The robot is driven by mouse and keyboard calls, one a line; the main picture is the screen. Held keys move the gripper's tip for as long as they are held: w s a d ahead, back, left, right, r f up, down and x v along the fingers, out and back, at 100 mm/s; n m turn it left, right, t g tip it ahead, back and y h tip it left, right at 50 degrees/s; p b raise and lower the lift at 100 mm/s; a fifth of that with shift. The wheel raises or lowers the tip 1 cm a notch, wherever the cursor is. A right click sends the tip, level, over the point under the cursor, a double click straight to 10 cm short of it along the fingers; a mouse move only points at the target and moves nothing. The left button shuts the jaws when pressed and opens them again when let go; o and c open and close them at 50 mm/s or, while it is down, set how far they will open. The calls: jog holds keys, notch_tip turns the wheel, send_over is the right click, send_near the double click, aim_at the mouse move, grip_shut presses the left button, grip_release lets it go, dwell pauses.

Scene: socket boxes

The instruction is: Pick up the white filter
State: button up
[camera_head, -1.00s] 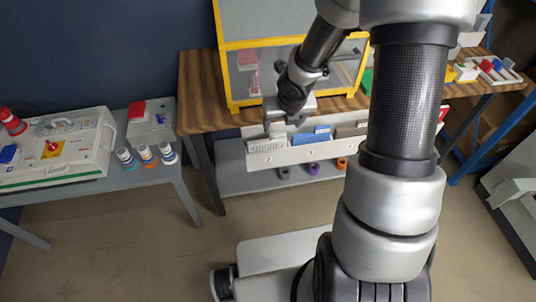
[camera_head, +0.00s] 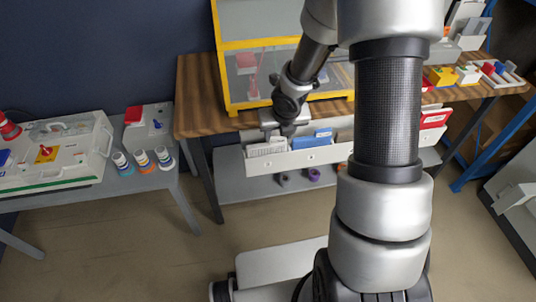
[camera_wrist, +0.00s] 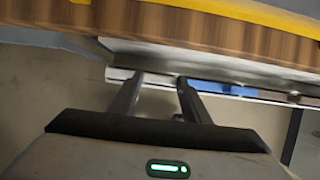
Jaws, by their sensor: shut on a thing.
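The white filter (camera_head: 267,149) is at the left end of a long white bin hung on the front of the wooden bench, in the head view. My gripper (camera_head: 281,133) is over that end of the bin, pointing down, and is shut on the filter. In the wrist view the two fingers (camera_wrist: 158,97) stand a little apart over the bin's edge, and the filter's face is hard to make out there. Whether it is clear of the bin floor cannot be told. The bin (camera_head: 300,160) also holds a blue packet (camera_head: 312,139) and a red-and-white one (camera_head: 434,118).
A yellow-framed clear cabinet (camera_head: 232,75) stands on the bench (camera_head: 197,100) just behind my gripper. A grey shelf (camera_head: 232,182) with tape rolls lies below the bin. A grey table (camera_head: 150,183) with bottles and cases is at the left. My arm hides the bin's middle.

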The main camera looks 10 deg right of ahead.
notch_tip(320, 180, up, 18)
jog(key=p, duration=1.2)
jog(key=shift+r+p, duration=0.1)
jog(key=shift+p, duration=0.2)
